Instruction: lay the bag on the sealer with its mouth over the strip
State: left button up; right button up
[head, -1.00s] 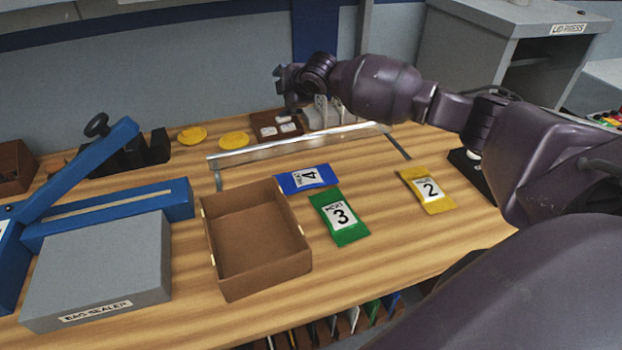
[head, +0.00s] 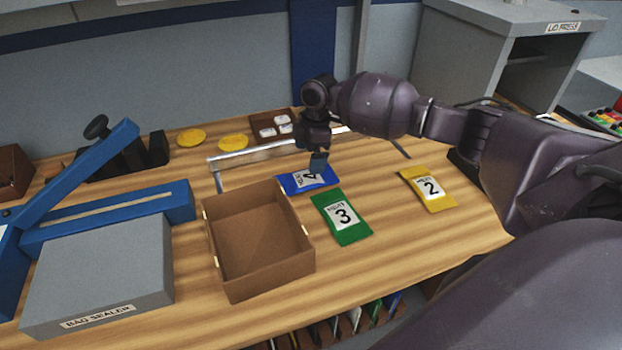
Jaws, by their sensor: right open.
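The bag sealer (head: 100,268) is at the left, a grey box with a blue bed and a raised blue arm (head: 75,178). A pale strip (head: 98,208) runs along the bed, and nothing lies on it. A blue packet marked 4 (head: 291,184), a green packet marked 3 (head: 351,234) and a yellow packet marked 2 (head: 437,204) lie flat on the table. I cannot tell whether one of them is the bag. My right gripper (head: 318,162) is open, pointing down over the blue packet and partly hiding it; contact is unclear. My left gripper is not in view.
An open, empty brown box (head: 257,277) stands between the sealer and the packets. Behind are a metal rail (head: 255,154), two yellow discs (head: 191,136) and a small brown tray (head: 260,120) with white pieces. Bare table (head: 390,262) lies in front of the packets.

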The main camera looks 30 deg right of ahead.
aim_at(305, 177)
jog(key=shift+a+f, duration=0.15)
jog(key=shift+f, duration=0.55)
jog(key=shift+a+f, duration=0.1)
jog(key=shift+f, duration=0.6)
jog(key=f, duration=0.4)
jog(key=shift+w+a+f, duration=0.1)
jog(key=shift+a, duration=0.2)
jog(key=shift+c, duration=0.2)
jog(key=shift+c, duration=1.2)
jog(key=c, duration=0.6)
jog(key=shift+o, duration=0.2)
jog(key=shift+r, duration=0.35)
notch_tip(305, 177, up, 20)
jog(key=p, duration=0.1)
jog(key=shift+f, duration=0.25)
